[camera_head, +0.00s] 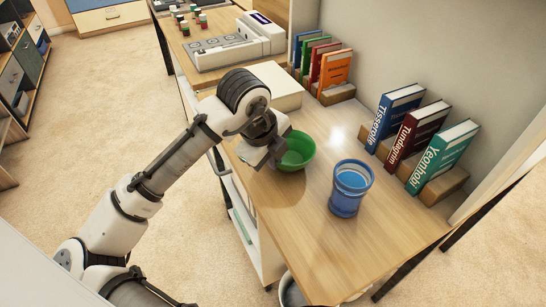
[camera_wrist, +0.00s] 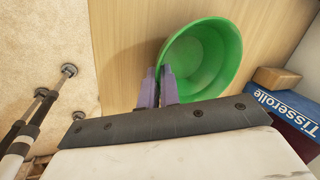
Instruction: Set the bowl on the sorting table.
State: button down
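The green bowl (camera_head: 297,150) is over the near wooden table (camera_head: 375,245), left of a blue cup. It also shows in the wrist view (camera_wrist: 205,60), upright and empty inside. My gripper (camera_wrist: 159,88) is at the bowl's left rim, one purple finger outside the wall and one inside. The fingers are close together with the thin rim between them. The bowl's underside is hidden, so I cannot tell if it touches the tabletop. A farther wooden table top (camera_head: 180,52) bears a grey device and small red, green and white pieces; no label marks a sorting table.
The blue cup (camera_head: 350,187) stands right of the bowl. Upright books (camera_head: 395,118) in wooden holders line the wall, with more books (camera_head: 325,65) farther back. A white box (camera_head: 280,85) lies behind my wrist. The grey device (camera_head: 235,45) stands beyond it. The carpet (camera_head: 90,100) at left is clear.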

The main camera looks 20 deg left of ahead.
jog(key=c, duration=1.6)
grip_release()
